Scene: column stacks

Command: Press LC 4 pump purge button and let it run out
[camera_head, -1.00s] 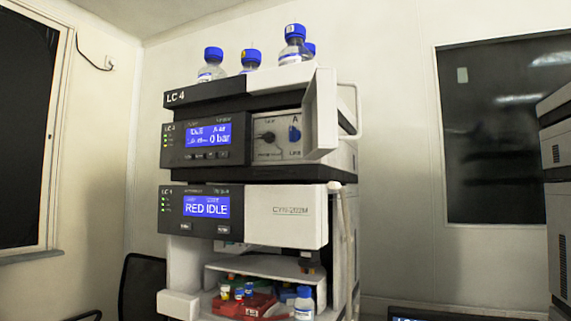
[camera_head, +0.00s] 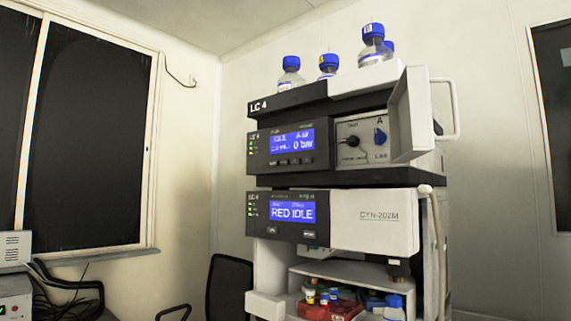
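The LC 4 column stack (camera_head: 263,104) stands right of centre. Its upper module is the pump (camera_head: 261,146), with a lit blue display (camera_head: 293,141) that reads about 0 bar and a row of small dark buttons (camera_head: 295,161) under it. Their labels are too small to read. Right of the display is a pale panel with a black knob (camera_head: 349,142) and a blue knob (camera_head: 380,136). A white door (camera_head: 410,115) stands open at the panel's right. Neither of my grippers shows.
A lower module (camera_head: 375,222) displays "RED IDLE". Below it is an open bay with a red tray (camera_head: 328,310) and small vials. Blue-capped bottles (camera_head: 291,72) stand on top. A black chair (camera_head: 229,287) is at the stack's lower left. Equipment with cables (camera_head: 15,250) sits at far left.

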